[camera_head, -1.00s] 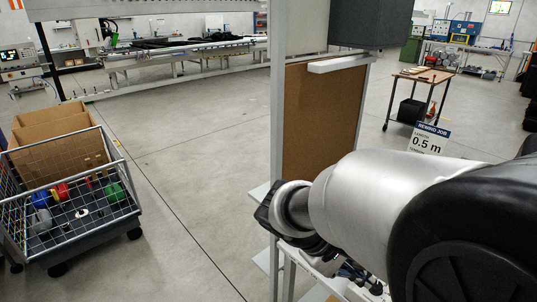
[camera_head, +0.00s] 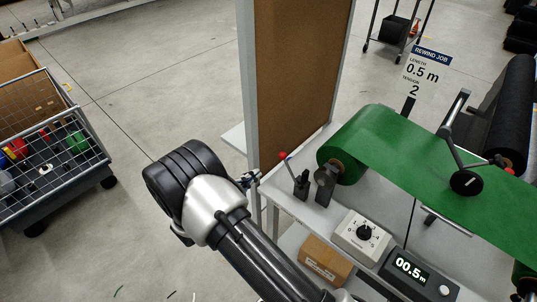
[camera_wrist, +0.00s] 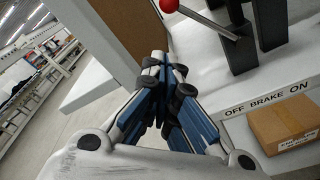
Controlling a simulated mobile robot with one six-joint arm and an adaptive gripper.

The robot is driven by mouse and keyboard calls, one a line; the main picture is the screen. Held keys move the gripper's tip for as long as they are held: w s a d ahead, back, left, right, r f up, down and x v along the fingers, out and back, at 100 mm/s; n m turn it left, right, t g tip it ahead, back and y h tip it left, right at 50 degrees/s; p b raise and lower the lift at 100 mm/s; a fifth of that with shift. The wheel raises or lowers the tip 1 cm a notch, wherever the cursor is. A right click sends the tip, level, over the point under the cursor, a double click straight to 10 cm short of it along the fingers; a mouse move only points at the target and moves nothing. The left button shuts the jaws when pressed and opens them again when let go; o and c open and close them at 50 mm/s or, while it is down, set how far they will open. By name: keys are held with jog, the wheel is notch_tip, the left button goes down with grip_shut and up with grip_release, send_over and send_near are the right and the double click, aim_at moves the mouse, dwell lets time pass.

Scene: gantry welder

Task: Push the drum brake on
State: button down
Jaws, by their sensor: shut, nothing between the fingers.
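The drum brake lever has a red ball knob (camera_head: 283,155) on a thin rod above a dark base (camera_head: 301,186), at the bench's left end beside the green roll (camera_head: 341,165). The rod leans left. In the wrist view the red knob (camera_wrist: 169,5) is cut by the top edge, and the rod slopes left, toward the OFF side of the label "OFF BRAKE ON" (camera_wrist: 265,98) on the bench edge. My gripper (camera_head: 250,178) is shut and empty, left of the lever and lower than the knob. Its fingertips (camera_wrist: 163,62) are apart from the lever.
A brown panel (camera_head: 292,75) on a grey post stands just behind my gripper. The tension dial box (camera_head: 362,234) and the length display (camera_head: 408,268) sit right of the lever. A cardboard box (camera_head: 325,262) lies below. The wire cart (camera_head: 50,170) stands left, with open floor between.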

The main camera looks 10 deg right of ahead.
aim_at(289, 170)
jog(key=shift+w+a+f+t, duration=0.25)
jog(key=shift+a+f+t, duration=0.1)
jog(key=shift+f, duration=0.1)
jog(key=shift+d, duration=0.1)
jog(key=w+d+r+b, duration=0.2)
jog(key=w+d, duration=0.2)
jog(key=d, duration=0.4)
jog(key=shift+d, duration=0.15)
